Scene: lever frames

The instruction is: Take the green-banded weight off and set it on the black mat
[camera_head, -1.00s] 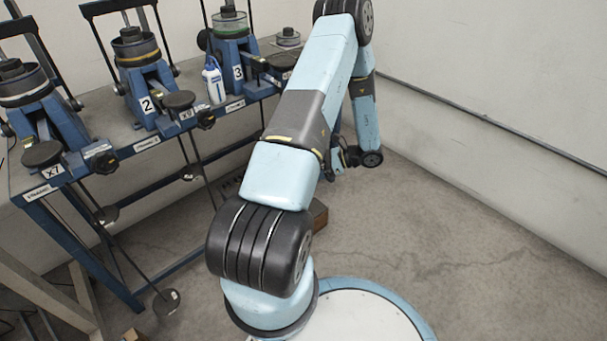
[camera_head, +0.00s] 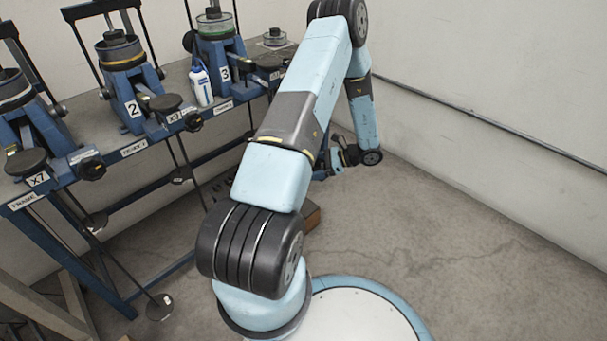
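A green band shows on the round cell (camera_head: 214,28) of the lever frame numbered 3, at the back of the bench. I cannot pick out a separate green-banded weight. Hangers with dark round plates (camera_head: 160,307) hang below the bench; no green shows on them. My gripper (camera_head: 338,160) is at the end of my folded arm, right of the bench and above the floor. It is small and dark, and I cannot tell whether its fingers are open. Dark items (camera_head: 222,190) lie low behind my arm, mostly hidden; I cannot tell whether the black mat is there.
The blue-framed bench (camera_head: 135,148) runs along the left, with frame 2 (camera_head: 125,75) beside frame 3. A white bottle (camera_head: 201,86) stands between them. A brown box edge (camera_head: 312,216) shows behind my arm. The floor (camera_head: 470,235) at right is clear, up to the wall.

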